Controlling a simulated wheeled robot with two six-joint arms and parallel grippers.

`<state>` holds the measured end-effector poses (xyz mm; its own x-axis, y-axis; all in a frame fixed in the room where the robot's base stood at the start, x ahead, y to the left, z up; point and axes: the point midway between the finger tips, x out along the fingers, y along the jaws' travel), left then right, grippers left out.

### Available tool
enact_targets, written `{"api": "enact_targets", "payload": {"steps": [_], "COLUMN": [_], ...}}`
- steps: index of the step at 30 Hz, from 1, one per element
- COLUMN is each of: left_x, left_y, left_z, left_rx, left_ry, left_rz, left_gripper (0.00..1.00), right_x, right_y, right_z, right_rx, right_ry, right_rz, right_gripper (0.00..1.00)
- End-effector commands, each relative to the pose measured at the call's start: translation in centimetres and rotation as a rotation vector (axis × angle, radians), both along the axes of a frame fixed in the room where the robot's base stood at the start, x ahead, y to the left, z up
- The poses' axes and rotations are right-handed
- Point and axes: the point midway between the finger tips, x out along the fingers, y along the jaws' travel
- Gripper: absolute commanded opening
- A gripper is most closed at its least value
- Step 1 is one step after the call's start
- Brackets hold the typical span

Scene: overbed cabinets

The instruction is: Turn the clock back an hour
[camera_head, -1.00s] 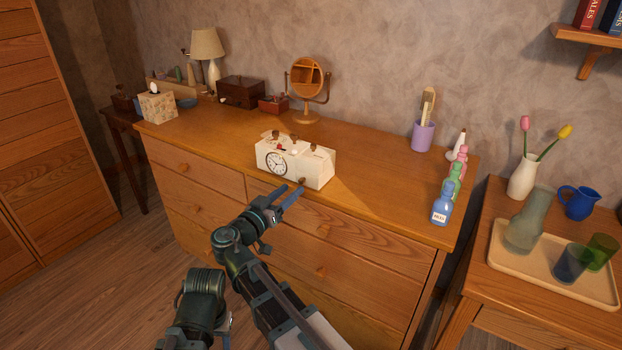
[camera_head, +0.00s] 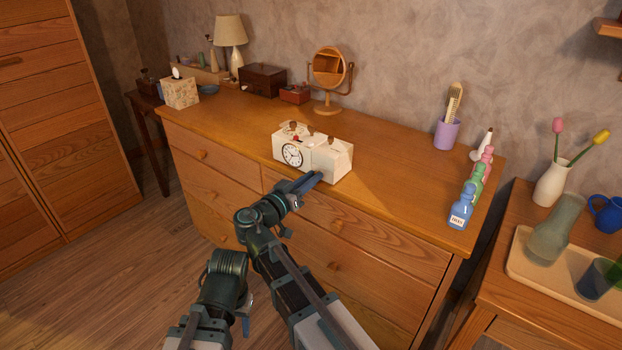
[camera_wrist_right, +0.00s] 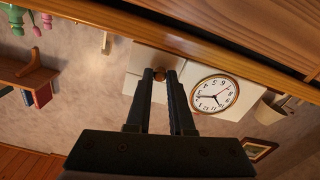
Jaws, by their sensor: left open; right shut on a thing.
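The white box-shaped clock (camera_head: 326,160) stands near the front edge of the dresser. Its round dial (camera_head: 292,154) is at the left of its front, and small brown knobs show on top. My right gripper (camera_head: 315,178) is at the right part of its front. In the right wrist view my right gripper (camera_wrist_right: 160,78) is shut on a small brown knob (camera_wrist_right: 159,73) beside the dial (camera_wrist_right: 214,94), which appears upside down. The hands are too small to read surely. My left gripper (camera_head: 245,322) is low, in front of the dresser, open and away from the clock.
The wooden dresser (camera_head: 390,190) has free room around the clock. A round mirror (camera_head: 329,70) stands behind it. A purple cup (camera_head: 446,134) and several bottles (camera_head: 463,206) are at the right. A tissue box (camera_head: 180,93) and lamp (camera_head: 230,32) are at the left.

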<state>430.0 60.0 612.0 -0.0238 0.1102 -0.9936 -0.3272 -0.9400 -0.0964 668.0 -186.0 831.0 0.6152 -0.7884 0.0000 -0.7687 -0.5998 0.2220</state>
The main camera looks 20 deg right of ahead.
Motion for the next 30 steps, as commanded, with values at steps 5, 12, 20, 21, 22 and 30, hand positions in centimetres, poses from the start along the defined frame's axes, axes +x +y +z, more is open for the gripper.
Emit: {"api": "enact_targets", "payload": {"steps": [5,12,20,21,22,30], "left_x": [0.0,0.0,0.0,0.0,0.0,0.01], "left_y": [0.0,0.0,0.0,0.0,0.0,0.0], "left_z": [0.0,-0.01,-0.02,-0.02,-0.03,-0.05], "left_rx": [0.0,0.0,0.0,0.0,0.0,0.0], "left_ry": [0.0,0.0,0.0,0.0,0.0,0.0], "left_rz": [0.0,0.0,0.0,0.0,0.0,0.0], "left_gripper": [0.5,0.5,0.5,0.5,0.5,0.5], "right_x": [0.01,0.02,0.04,0.04,0.04,0.06], "right_y": [-0.01,0.0,0.03,0.03,0.03,0.06], "right_z": [0.0,0.0,-0.02,-0.02,-0.02,-0.06], "right_rx": [-0.005,-0.059,-0.193,-0.217,-0.234,-0.392], "right_ry": [0.006,0.076,0.248,0.278,0.3,0.503], "right_rz": [0.0,0.0,0.0,0.0,0.0,0.0], "right_gripper": [0.0,0.0,0.0,0.0,0.0,0.0]}}
